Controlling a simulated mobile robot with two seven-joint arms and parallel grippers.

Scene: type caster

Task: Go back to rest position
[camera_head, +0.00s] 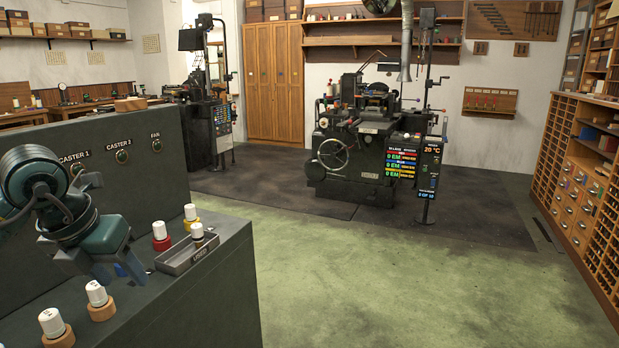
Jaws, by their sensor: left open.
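My left gripper (112,270) is at the left of the head view, at the end of my dark green and grey arm. It is open and points down over the dark console (215,290). No object shows between its fingers. It hangs to the left of a small grey labelled tray (183,264), which has a white-topped piece (197,232) in it. The fingertips partly overlap the console top in the picture, and I cannot tell their exact height above it. My right gripper is not in view.
White-topped pieces with wooden bases (97,293), a red base (161,237) and a yellow base (191,217) stand on the console. Its raised back panel (150,180) carries labelled buttons. A casting machine (370,140) stands beyond open green floor (400,270). Wooden shelving (585,180) lines the right.

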